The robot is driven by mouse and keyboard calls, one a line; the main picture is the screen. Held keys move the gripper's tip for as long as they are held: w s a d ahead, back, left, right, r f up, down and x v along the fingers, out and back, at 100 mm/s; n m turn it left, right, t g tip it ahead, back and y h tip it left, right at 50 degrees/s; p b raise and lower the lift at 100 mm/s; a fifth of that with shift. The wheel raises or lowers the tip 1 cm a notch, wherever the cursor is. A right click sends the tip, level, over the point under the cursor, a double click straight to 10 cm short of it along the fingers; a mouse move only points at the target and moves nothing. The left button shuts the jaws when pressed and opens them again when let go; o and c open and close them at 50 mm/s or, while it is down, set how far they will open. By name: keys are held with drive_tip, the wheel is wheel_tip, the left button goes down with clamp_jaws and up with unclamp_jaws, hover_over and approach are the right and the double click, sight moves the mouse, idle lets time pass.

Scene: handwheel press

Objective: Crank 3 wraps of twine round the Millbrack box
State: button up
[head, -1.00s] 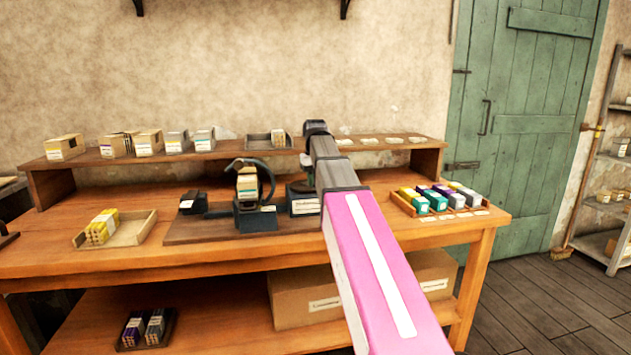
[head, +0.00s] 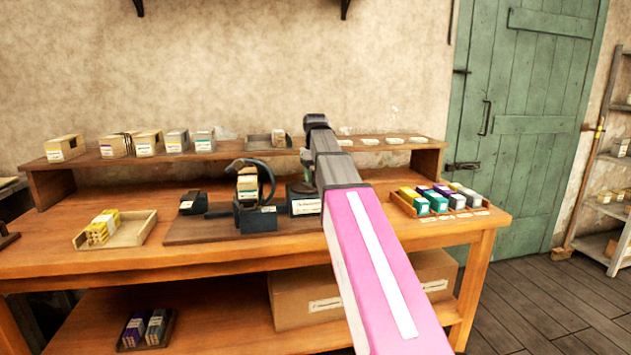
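A small tan box (head: 247,186) with a pale label stands upright in the dark machine (head: 257,219) at the middle of the bench. A dark open ring (head: 236,168) curves around the box. I cannot read its label or tell any twine on it. My arm reaches over the bench just right of the ring. My gripper (head: 307,160) is mostly hidden behind my own wrist, beside the machine's right-hand part (head: 304,206). I cannot see its fingers, the crank handle or any grip on it.
The raised shelf (head: 84,160) holds several cartons, one with dark bands (head: 116,146), and a grey tray (head: 262,141). A tray of yellow packs (head: 126,232) lies left. A rack of coloured packs (head: 437,199) stands right. The bench front is clear.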

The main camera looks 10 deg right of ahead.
wheel_tip(320, 180, up, 9)
drive_tip(key=shift+f, duration=0.1)
drive_tip(key=shift+c, duration=0.4)
